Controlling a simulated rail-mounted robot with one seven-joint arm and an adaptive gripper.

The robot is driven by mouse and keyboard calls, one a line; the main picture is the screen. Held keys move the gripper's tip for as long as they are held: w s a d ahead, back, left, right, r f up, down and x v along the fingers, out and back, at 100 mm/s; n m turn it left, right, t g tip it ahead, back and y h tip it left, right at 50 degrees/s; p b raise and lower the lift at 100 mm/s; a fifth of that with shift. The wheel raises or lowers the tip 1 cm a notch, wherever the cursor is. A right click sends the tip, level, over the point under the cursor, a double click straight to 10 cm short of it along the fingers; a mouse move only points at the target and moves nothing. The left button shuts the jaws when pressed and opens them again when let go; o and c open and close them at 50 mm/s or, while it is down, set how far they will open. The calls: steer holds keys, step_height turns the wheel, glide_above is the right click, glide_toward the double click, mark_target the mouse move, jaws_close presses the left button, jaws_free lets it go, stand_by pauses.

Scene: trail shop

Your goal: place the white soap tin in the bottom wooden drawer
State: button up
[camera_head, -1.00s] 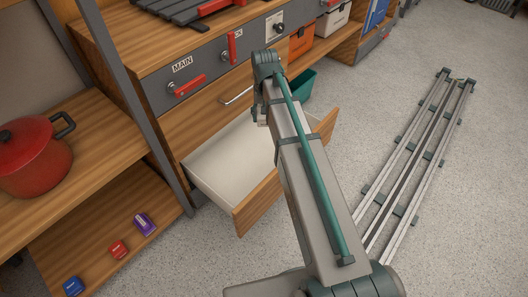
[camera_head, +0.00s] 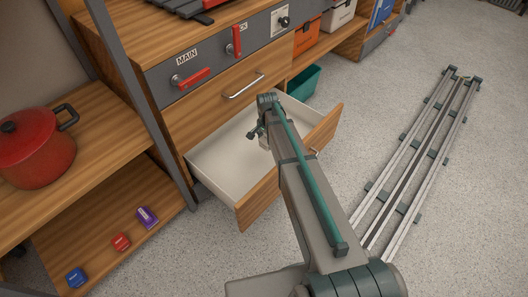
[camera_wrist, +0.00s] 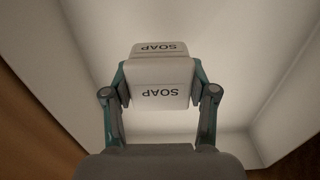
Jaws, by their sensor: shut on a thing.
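The white soap tin (camera_wrist: 160,80) is between the two fingers of my gripper (camera_wrist: 160,90) in the wrist view, with "SOAP" lettering upside down on it. My gripper is shut on it. The bottom wooden drawer (camera_head: 222,158) is pulled open in the head view, with a pale, bare interior. My gripper also shows in the head view (camera_head: 256,133), over the open drawer. The tin cannot be made out there. In the wrist view the drawer's pale floor (camera_wrist: 230,50) and walls surround the tin. I cannot tell whether the tin touches the floor.
A closed wooden drawer (camera_head: 215,108) with a metal handle is just above. A red pot (camera_head: 38,150) and several small boxes (camera_head: 121,242) sit on shelves at left. A green bin (camera_head: 304,82) stands behind the drawer's right end. Metal rails (camera_head: 420,160) lie on the floor at right.

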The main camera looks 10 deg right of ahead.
mark_target(267, 156)
step_height(267, 156, down, 7)
steer(key=shift+f+b, duration=0.15)
steer(key=shift+b, duration=0.95)
steer(key=shift+f, duration=0.15)
steer(key=o, duration=1.2)
step_height(267, 156, up, 12)
steer(key=p, duration=0.4)
steer(key=shift+r, duration=0.2)
